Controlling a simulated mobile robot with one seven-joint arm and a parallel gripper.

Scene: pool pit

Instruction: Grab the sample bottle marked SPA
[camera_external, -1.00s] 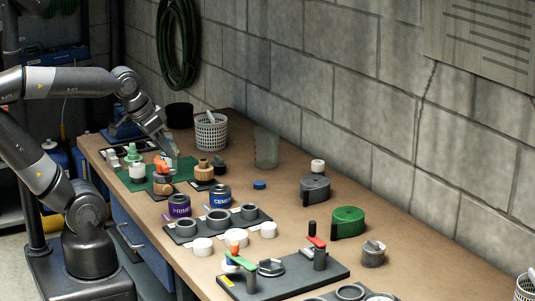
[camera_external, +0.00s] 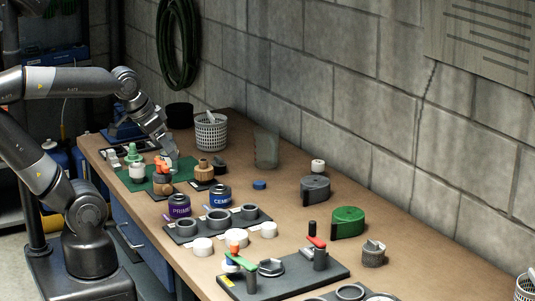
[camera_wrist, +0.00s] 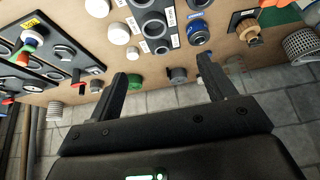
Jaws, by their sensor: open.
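My gripper (camera_external: 170,151) is low over the green mat (camera_external: 150,185) at the far left end of the bench. In the wrist view my gripper (camera_wrist: 162,72) has its two fingers wide apart, with nothing held between them. A piece with an orange top (camera_external: 161,166) stands just in front of my gripper. No SPA mark is readable in either view, so I cannot tell which thing is that bottle. My arm hides part of the mat area.
A tan fitting (camera_external: 204,170) stands right of the mat. Purple (camera_external: 179,206) and blue (camera_external: 220,196) cans stand nearer. A white basket (camera_external: 211,133) and clear beaker (camera_external: 266,149) are by the block wall.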

